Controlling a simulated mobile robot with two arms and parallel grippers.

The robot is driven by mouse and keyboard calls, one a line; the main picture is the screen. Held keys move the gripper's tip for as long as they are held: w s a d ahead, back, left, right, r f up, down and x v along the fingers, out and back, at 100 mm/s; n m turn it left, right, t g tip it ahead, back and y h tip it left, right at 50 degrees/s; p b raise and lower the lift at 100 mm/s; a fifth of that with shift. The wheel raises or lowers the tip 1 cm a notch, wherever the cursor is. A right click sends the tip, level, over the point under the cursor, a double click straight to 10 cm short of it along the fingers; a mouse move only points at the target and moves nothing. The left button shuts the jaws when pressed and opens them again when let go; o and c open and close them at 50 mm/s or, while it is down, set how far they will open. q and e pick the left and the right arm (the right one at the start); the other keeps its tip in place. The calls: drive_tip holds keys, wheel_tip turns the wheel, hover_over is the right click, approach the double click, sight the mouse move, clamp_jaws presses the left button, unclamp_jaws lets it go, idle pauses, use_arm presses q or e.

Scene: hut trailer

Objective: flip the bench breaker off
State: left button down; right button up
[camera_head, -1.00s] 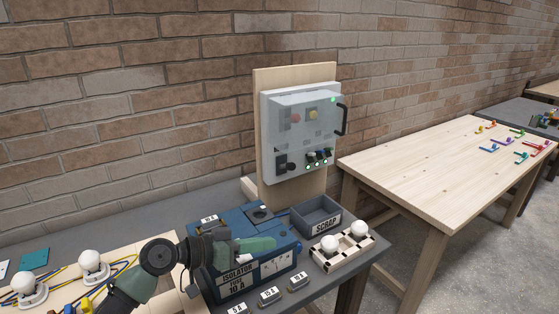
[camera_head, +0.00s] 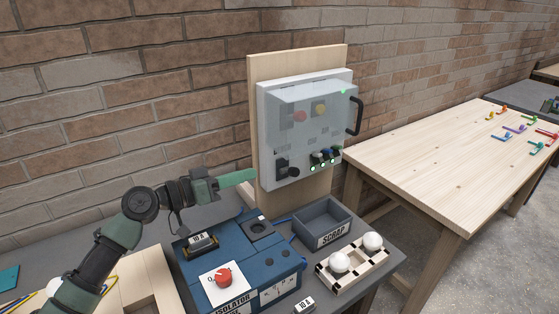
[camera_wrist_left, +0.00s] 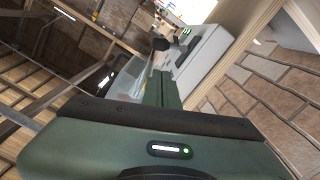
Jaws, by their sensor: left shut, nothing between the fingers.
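A grey breaker box (camera_head: 305,125) with a clear cover is mounted on an upright wooden board. At its lower left is a black switch with a knob (camera_head: 291,171), which I take to be the breaker; I cannot tell its position. A row of small knobs with green lights (camera_head: 326,157) sits to its right. My left gripper (camera_head: 252,174) is shut and empty, its green fingers pointing right, just left of the switch. In the left wrist view the shut fingers (camera_wrist_left: 163,78) point toward the grey box (camera_wrist_left: 206,52) and a black knob (camera_wrist_left: 160,44). My right gripper is not in view.
Below stands a blue isolator unit (camera_head: 218,250) with a red rotary knob (camera_head: 223,277). To its right are a grey scrap tray (camera_head: 336,238) and a rack with two white bulbs (camera_head: 372,242). A wooden table (camera_head: 440,165) stands at the right; a brick wall is behind.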

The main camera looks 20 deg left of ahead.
sight(291, 173)
use_arm(q)
drive_tip(key=p+x, duration=0.1)
drive_tip(key=x, duration=0.2)
drive_tip(key=p+x, duration=0.3)
drive_tip(key=x, duration=0.2)
drive_tip(key=shift+w+d+r+p, duration=0.15)
drive_tip(key=shift+d+r+p, duration=0.15)
drive_tip(key=shift+d, duration=0.05)
drive_tip(key=shift+w+d+f, duration=0.15)
drive_tip(key=shift+w+d, duration=0.1)
drive_tip(key=shift+w, duration=0.05)
drive_tip(key=shift+w+d+f, duration=0.1)
drive_tip(key=shift+w+d, duration=0.05)
drive_tip(key=shift+w, duration=0.1)
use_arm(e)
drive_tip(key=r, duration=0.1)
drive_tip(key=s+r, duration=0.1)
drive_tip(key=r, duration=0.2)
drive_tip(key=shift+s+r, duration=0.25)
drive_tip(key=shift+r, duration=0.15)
use_arm(q)
drive_tip(key=shift+d, duration=0.1)
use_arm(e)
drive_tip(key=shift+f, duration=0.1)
